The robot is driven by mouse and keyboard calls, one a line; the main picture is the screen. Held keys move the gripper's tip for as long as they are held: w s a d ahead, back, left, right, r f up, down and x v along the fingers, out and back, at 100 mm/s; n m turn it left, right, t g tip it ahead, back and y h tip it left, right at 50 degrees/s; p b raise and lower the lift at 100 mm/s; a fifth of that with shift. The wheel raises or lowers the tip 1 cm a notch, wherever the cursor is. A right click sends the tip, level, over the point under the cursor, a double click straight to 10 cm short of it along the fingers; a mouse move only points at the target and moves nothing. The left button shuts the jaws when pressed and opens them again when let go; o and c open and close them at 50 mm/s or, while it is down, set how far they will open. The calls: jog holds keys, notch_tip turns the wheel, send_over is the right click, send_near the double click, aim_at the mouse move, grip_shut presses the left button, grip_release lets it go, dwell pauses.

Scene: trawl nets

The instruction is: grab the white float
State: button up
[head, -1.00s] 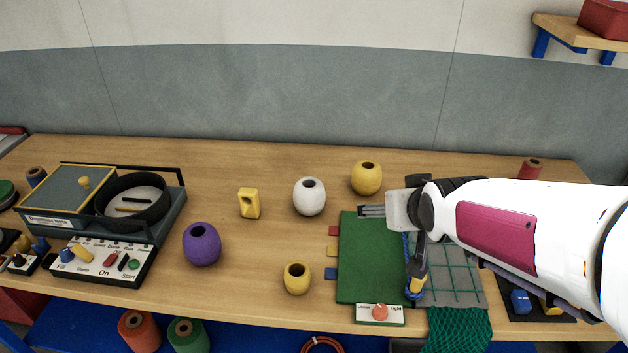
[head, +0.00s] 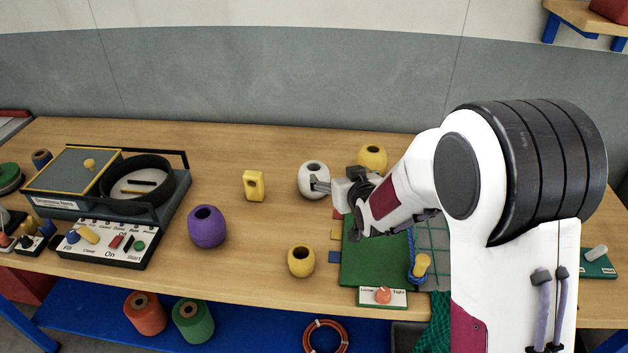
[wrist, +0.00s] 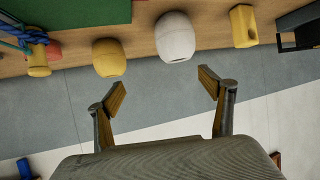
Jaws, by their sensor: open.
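The white float (head: 312,180) stands on the bench left of a yellow float, with a dark hole in its top. In the wrist view the white float (wrist: 175,38) is at the top, beyond the open fingers (wrist: 160,88) and nearer the right one. Nothing is between the fingers.
A yellow float (head: 372,157) stands close behind my gripper and also shows in the wrist view (wrist: 109,57). A yellow block (head: 254,185), a purple float (head: 207,227) and another yellow float (head: 301,261) stand around. A green mat (head: 370,262) lies at right.

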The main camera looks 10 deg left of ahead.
jog(key=shift+n+t+y, duration=0.3)
jog(key=shift+t+y, duration=0.1)
jog(key=shift+y, duration=0.2)
jog(key=a+f, duration=0.1)
jog(key=f, duration=0.1)
jog(key=w+a+f, duration=0.1)
jog(key=a, duration=0.1)
jog(key=w+a+f, duration=0.1)
jog(key=f, duration=0.1)
jog(key=shift+w+a+f, duration=0.15)
jog(key=shift+a+f, duration=0.2)
jog(key=shift+a, duration=0.05)
jog(key=shift+w, duration=0.1)
jog(key=shift+x, duration=1.25)
jog(key=shift+x, duration=2.55)
jog(key=shift+d+f, duration=0.1)
jog(key=shift+f, duration=0.05)
